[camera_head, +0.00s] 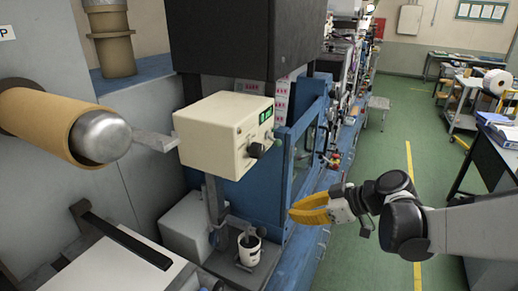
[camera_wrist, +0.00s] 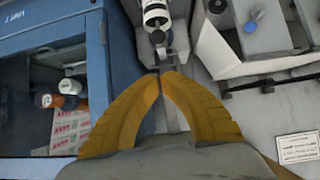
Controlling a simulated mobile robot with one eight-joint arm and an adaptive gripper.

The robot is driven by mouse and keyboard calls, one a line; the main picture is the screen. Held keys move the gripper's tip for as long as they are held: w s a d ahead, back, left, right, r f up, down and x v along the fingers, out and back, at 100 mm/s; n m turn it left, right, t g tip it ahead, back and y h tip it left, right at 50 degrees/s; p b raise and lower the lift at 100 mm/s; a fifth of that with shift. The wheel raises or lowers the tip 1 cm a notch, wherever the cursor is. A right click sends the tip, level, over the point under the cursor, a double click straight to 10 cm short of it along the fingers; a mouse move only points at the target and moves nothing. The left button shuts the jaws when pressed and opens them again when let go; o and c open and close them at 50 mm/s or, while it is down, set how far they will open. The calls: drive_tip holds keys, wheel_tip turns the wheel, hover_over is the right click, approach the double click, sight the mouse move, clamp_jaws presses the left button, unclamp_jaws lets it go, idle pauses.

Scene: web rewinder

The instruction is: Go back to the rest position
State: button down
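My gripper (camera_head: 292,213) has orange-yellow fingers and reaches in from the right, in front of the blue machine frame (camera_head: 262,185). In the wrist view my gripper (camera_wrist: 163,75) has its two curved fingertips together, with a narrow gap further back between the fingers. Nothing shows between them, so it looks shut and empty. In the head view it is clear of the machine's parts, to the right of a white cup (camera_head: 243,257) with something dark in it.
A cream control box (camera_head: 215,140) with a dark knob juts out at the centre. A brown roll (camera_head: 40,122) on a metal shaft is at the left. The green floor aisle (camera_head: 390,140) to the right is open. A dark-sided bench (camera_head: 482,160) stands at the far right.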

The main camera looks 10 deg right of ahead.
drive_tip(key=s+d+f+m+h+b, duration=0.1)
drive_tip(key=s+f+m+h+b, duration=0.2)
drive_tip(key=s, duration=0.5)
drive_tip(key=s+d+f+m+h+b, duration=0.1)
drive_tip(key=s+f+m+h+b, duration=0.3)
drive_tip(key=s+m, duration=0.4)
drive_tip(key=shift+s+f+t+h+b, duration=0.15)
drive_tip(key=shift+f+t+h+b, duration=0.15)
drive_tip(key=shift+h+b, duration=0.6)
idle(0.3)
